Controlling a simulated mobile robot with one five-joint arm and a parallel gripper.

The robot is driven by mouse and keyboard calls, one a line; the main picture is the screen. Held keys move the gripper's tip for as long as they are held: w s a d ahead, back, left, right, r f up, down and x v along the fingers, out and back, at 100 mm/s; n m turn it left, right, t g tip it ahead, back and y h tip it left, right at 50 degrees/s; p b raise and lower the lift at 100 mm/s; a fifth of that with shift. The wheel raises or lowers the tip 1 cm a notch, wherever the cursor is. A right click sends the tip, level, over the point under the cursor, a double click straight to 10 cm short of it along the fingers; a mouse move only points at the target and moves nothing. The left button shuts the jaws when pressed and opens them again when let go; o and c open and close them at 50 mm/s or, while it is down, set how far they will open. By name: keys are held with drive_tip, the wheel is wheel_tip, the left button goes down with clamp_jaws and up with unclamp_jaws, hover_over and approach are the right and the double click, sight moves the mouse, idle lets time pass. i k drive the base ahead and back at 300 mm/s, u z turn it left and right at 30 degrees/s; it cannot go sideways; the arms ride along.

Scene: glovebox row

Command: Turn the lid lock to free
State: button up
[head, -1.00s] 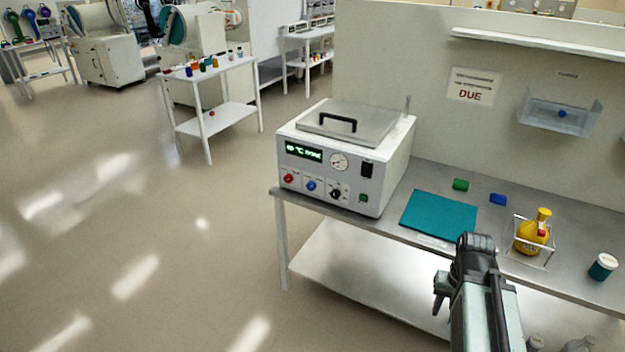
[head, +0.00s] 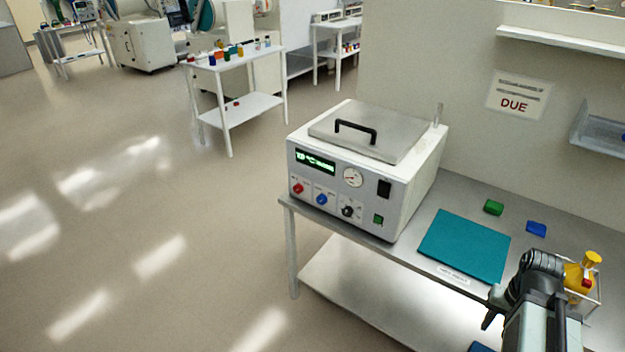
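A white benchtop unit (head: 412,195) stands at the left end of a steel bench. Its flat grey lid (head: 372,133) is down and has a black handle (head: 355,131). The front carries a red knob (head: 297,188), a blue knob (head: 321,199) and a black knob (head: 347,211). The labels are too small to read, so I cannot tell which one is the lid lock. My gripper (head: 492,308) is at the lower right, in front of the bench and apart from the unit. Its fingers are mostly hidden by my arm, so its opening is unclear.
A teal mat (head: 465,246) lies right of the unit, with a green block (head: 493,207) and a blue block (head: 536,229) behind it. A yellow flask (head: 590,262) in a wire holder is partly behind my arm. Open floor (head: 190,270) lies left of the bench.

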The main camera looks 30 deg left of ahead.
sight(298, 189)
drive_tip(key=u, duration=0.05)
drive_tip(key=i, duration=0.35)
drive_tip(key=u, duration=3.35)
drive_tip(key=i, duration=1)
drive_tip(key=z, duration=0.05)
